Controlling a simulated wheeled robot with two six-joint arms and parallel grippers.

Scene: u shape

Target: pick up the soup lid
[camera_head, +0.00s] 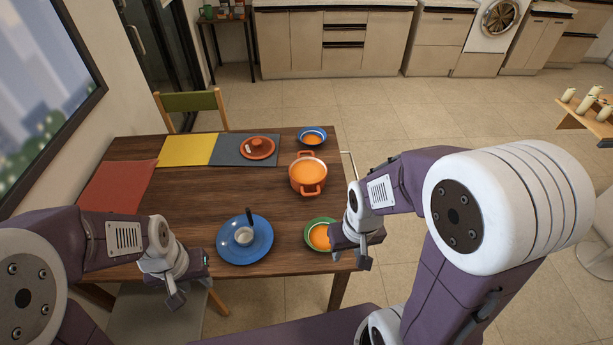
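The soup lid (258,147) is round and orange-red with a knob on top. It lies on the grey placemat (231,150) at the back of the wooden table. The orange soup pot (308,176) stands uncovered to its right and nearer, with orange soup inside. My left gripper (179,294) is at the table's front left edge, far from the lid, with nothing seen in it. My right gripper (350,257) is at the front right, beside the green bowl (318,234) of soup and far from the lid. Its fingers look apart and empty.
A blue plate (260,244) with a ladle (245,232) lies at the front middle. A blue bowl (312,136) of soup stands behind the pot. Yellow (187,150) and red (118,187) placemats lie to the left. The table's (200,195) left middle is clear.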

